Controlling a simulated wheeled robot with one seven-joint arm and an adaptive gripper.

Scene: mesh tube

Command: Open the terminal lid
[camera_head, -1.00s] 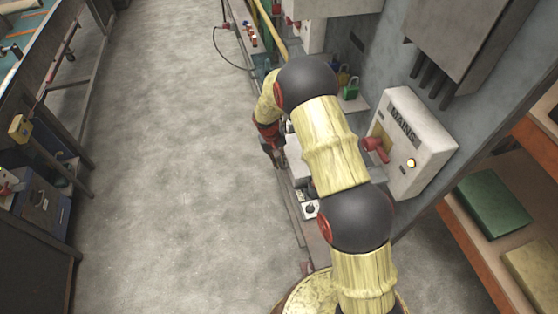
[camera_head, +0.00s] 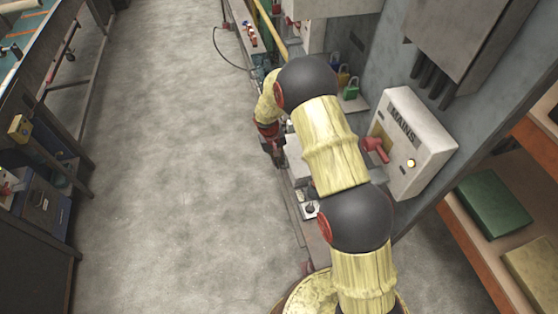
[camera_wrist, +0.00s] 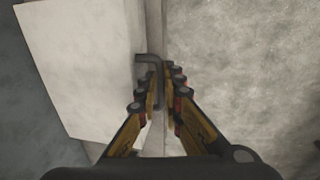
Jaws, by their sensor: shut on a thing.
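A pale grey box face (camera_wrist: 85,65), which looks like the terminal lid, fills the left of the wrist view. A dark bent handle (camera_wrist: 150,58) sticks out at its right edge. My gripper (camera_wrist: 160,85) is closed around the handle, with one finger on each side. In the head view my gripper (camera_head: 275,152) is low beside the bench, and my own arm hides most of the box (camera_head: 295,155). I cannot tell whether the lid stands slightly ajar.
A MAINS box (camera_head: 415,145) with a red lever (camera_head: 375,150) and a lit yellow lamp is on the wall to the right of my arm. Coloured padlocks (camera_head: 350,88) stand behind the arm. Open concrete floor (camera_head: 170,150) lies to the left.

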